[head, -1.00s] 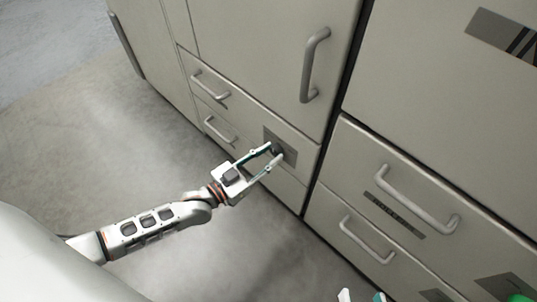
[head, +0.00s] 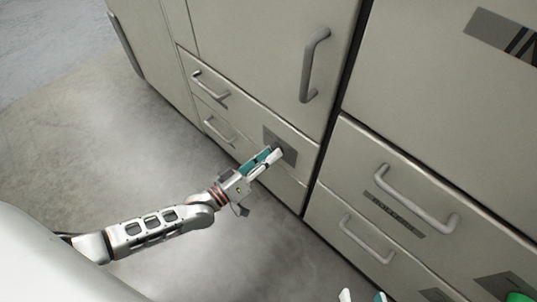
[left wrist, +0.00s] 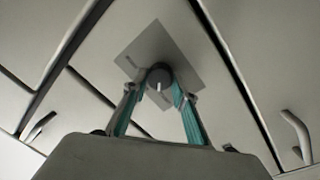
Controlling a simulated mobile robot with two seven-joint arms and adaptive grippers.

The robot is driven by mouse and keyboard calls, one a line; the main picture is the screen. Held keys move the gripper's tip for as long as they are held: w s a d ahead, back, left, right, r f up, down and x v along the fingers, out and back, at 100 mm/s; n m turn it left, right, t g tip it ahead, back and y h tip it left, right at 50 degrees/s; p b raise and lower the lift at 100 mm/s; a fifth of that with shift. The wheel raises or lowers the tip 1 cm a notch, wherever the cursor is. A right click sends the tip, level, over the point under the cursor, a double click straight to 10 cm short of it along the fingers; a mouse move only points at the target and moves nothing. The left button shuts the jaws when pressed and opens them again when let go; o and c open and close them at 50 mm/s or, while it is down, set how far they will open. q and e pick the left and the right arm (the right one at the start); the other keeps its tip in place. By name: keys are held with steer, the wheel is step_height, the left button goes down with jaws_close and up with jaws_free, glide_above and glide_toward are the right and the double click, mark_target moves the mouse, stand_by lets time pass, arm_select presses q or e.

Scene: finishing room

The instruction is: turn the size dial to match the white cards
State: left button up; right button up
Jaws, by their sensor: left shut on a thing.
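The dial (left wrist: 160,75) is a small dark round knob with a pale mark pointing down in the left wrist view. It sits on a grey square plate (left wrist: 158,45), also visible on a drawer front in the head view (head: 287,147). My left gripper (head: 276,151) is shut on the dial, with a fingertip on either side of it in the left wrist view (left wrist: 160,90). In the head view its fingers mostly hide the dial. My right gripper (head: 362,296) shows only two separated fingertips at the bottom edge. I see no white cards.
Pale cabinet fronts with bar handles surround the dial, including a tall door handle (head: 314,64) above it and a drawer handle (head: 220,130) to its left. A green object (head: 518,298) is cut off at bottom right. The floor (head: 110,150) at left is clear.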

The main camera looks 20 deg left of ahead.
arm_select(q)
steer(key=shift+n, duration=0.4)
steer(key=o, duration=1.1)
steer(key=v, duration=1.2)
steer(key=shift+r, duration=0.1)
